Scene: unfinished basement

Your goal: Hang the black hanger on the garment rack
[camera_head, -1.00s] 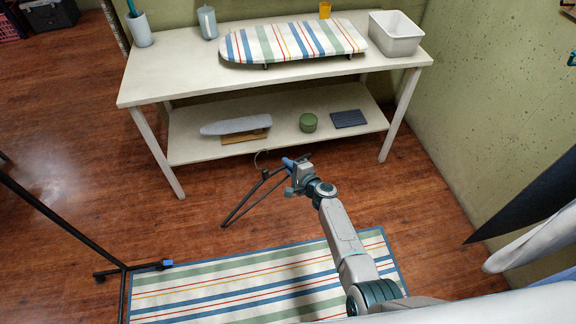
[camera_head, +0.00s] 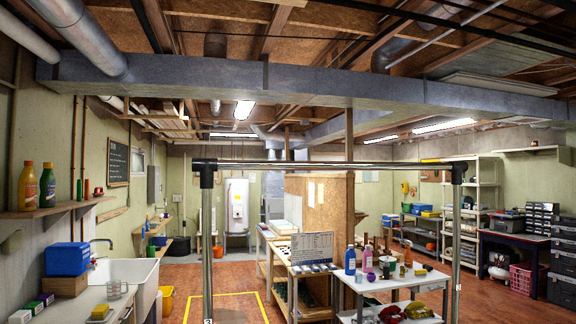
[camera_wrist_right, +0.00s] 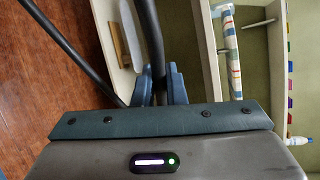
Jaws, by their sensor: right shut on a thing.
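The garment rack (camera_head: 330,164) stands close in front of me in the head view. Its chrome top rail runs level between two upright posts with black corner joints, and nothing hangs on the visible rail. The rack's foot is out of view. In the right wrist view my right gripper (camera_wrist_right: 160,88) is shut on the black hanger (camera_wrist_right: 152,38). Two dark bars of the hanger spread away from the fingers. The hanger's hook cannot be made out. Neither gripper shows in the head view, and my left gripper is in no current view.
Behind the rack are a table with bottles (camera_head: 398,284) and a wooden workbench (camera_head: 277,255). A sink (camera_head: 126,270) is at the left and shelving (camera_head: 480,215) at the right. The wrist view shows a pale shelf (camera_wrist_right: 115,45) and striped ironing board (camera_wrist_right: 231,45) beyond the hanger.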

